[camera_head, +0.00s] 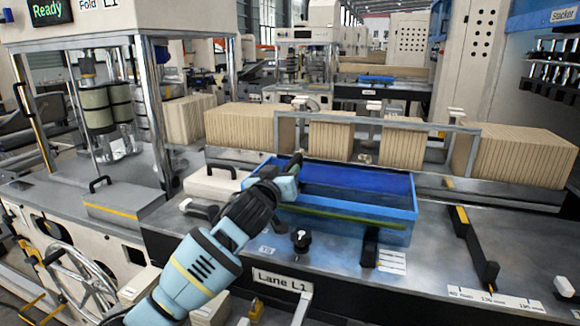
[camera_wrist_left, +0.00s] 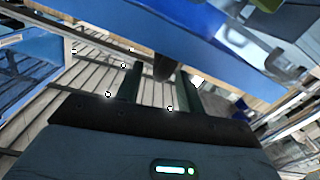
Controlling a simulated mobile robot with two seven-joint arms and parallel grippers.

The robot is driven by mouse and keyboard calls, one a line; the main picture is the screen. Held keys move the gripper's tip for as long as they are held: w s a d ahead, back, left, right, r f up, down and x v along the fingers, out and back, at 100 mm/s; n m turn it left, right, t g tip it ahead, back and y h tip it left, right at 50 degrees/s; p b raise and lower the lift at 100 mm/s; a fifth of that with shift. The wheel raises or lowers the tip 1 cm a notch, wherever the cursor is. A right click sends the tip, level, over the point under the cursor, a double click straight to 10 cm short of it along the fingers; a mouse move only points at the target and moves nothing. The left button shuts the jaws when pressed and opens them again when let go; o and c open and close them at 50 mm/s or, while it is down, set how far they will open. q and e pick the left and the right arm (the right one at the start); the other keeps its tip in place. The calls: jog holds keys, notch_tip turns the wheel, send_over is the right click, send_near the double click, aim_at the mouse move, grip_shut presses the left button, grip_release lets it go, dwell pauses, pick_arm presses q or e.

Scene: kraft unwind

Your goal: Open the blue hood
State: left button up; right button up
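The blue hood (camera_head: 345,180) is a long box with blue edges and see-through blue sides, low on the grey machine deck. I cannot tell from the head view whether its top is a clear panel. My left gripper (camera_head: 293,166) is at the hood's left end, level with its upper edge. In the left wrist view, a blue panel (camera_wrist_left: 170,35) crosses above the gripper (camera_wrist_left: 160,72). Its two dark fingers are apart, with a small dark rounded piece between or just beyond them. I see no finger contact with it. My right gripper is out of view.
Kraft stacks (camera_head: 330,141) stand in a row behind the hood, under a grey rail. A black knob (camera_head: 301,240) and the "Lane L1" sign (camera_head: 282,280) are in front. A grey box with a black handle (camera_head: 122,200) is at left.

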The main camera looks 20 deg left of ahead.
pick_arm(q)
jog(key=shift+w+d, duration=0.1)
jog(key=shift+w, duration=2.05)
grip_shut()
